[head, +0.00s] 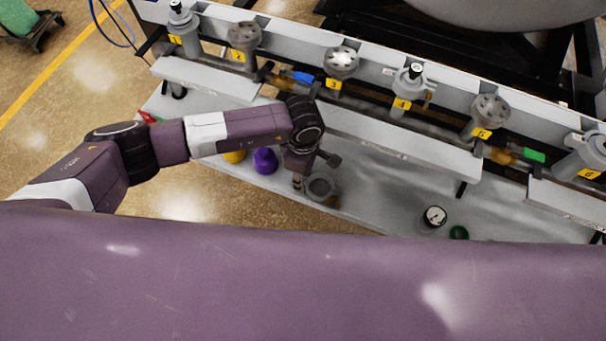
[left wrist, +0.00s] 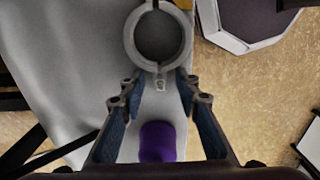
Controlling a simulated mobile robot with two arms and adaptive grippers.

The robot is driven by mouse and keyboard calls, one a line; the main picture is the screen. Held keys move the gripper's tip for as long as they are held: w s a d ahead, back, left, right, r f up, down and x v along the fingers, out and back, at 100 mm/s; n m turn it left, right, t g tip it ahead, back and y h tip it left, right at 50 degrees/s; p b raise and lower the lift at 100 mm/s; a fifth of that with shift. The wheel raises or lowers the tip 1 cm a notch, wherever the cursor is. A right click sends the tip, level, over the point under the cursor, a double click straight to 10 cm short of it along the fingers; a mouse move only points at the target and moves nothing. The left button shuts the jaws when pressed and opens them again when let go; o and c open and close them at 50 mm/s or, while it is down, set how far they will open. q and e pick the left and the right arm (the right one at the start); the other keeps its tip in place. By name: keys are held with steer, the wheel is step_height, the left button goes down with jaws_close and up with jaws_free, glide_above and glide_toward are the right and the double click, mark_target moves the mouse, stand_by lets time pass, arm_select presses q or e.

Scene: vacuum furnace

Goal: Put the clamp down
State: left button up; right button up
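The clamp, a grey metal ring (head: 320,187), is at the front edge of the grey lower shelf, below my left wrist. It shows in the left wrist view (left wrist: 158,62) just past the fingertips, with its small tab pointing back between them. My left gripper (left wrist: 158,88) is open, its two fingers spread to either side of the tab, with a visible gap on each side. In the head view my left gripper (head: 312,172) is partly hidden by its own wrist. I cannot tell whether the clamp lies flat on the shelf. My right gripper is not in view.
A purple cap (head: 265,161) stands on the shelf (head: 385,185), left of the clamp; a yellow one (head: 234,157) is beside it. A round gauge (head: 434,216) and a green ring (head: 458,232) are at right. Numbered valve ports line the rail behind. The shelf between clamp and gauge is mostly clear.

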arm_select(q)
steer(key=shift+r, duration=0.1)
step_height(320, 180, up, 12)
steer(key=b, duration=0.1)
stand_by(0.4)
stand_by(0.4)
